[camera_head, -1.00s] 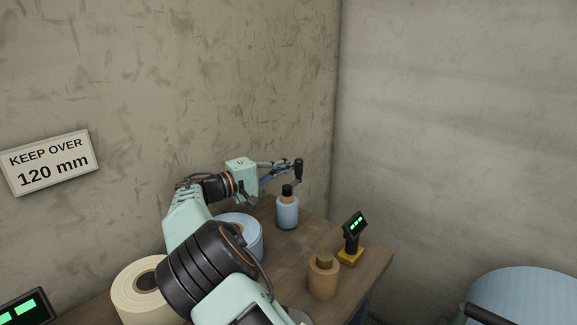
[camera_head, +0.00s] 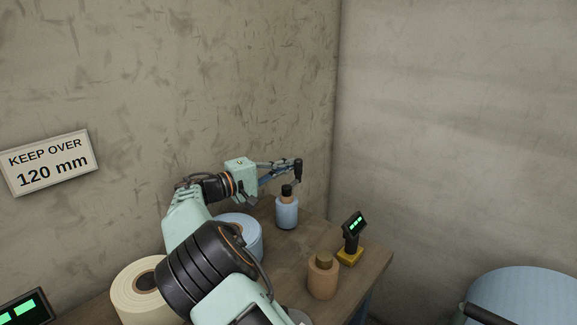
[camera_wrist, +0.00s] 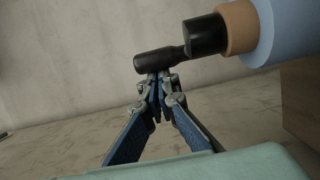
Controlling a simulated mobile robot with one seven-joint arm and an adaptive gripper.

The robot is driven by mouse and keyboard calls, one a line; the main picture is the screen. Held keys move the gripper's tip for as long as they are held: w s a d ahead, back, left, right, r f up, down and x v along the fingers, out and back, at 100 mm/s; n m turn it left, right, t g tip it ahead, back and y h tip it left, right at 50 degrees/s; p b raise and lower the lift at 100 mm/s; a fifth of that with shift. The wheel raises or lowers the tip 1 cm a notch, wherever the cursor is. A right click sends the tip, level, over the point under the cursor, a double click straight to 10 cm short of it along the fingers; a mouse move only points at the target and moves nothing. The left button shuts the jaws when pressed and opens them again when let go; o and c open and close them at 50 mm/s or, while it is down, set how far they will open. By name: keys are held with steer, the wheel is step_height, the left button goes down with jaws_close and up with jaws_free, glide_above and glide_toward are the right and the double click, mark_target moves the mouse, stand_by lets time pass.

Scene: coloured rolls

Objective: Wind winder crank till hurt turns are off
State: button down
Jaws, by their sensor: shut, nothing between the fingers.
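A small light blue roll (camera_head: 287,213) with a tan core and black hub (camera_head: 287,190) stands at the bench's far end. A crank with a black handle (camera_head: 298,170) rises above the hub. In the wrist view, the handle (camera_wrist: 160,63), hub (camera_wrist: 206,35), tan core (camera_wrist: 239,26) and blue roll (camera_wrist: 290,30) lie across the top. My gripper (camera_head: 291,164) reaches the handle from the left. Its fingertips (camera_wrist: 158,80) are together right beside the handle, with nothing between them; I cannot tell whether they touch it.
A larger blue roll (camera_head: 240,228) and a cream roll (camera_head: 128,298) stand by my arm. A tan roll (camera_head: 323,282) and a yellow-based display (camera_head: 350,255) stand at the right. A wall sign (camera_head: 50,160) reads "KEEP OVER 120 mm". A big blue roll (camera_head: 525,298) is off the bench.

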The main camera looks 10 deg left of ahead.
steer(key=shift+s+a+n+t+y+b, duration=0.75)
steer(key=shift+s+a+n+t+y, duration=2.45)
steer(key=shift+s, duration=2.5)
steer(key=w+d+m+g, duration=0.1)
steer(key=w+d, duration=0.4)
steer(key=w, duration=0.3)
steer(key=shift+w+d+f+g+y+b, duration=0.15)
steer(key=shift+w+d+g+y+b, duration=0.15)
steer(key=shift+w+d+b, duration=0.15)
steer(key=shift+s+a, duration=0.1)
steer(key=shift+a, duration=0.1)
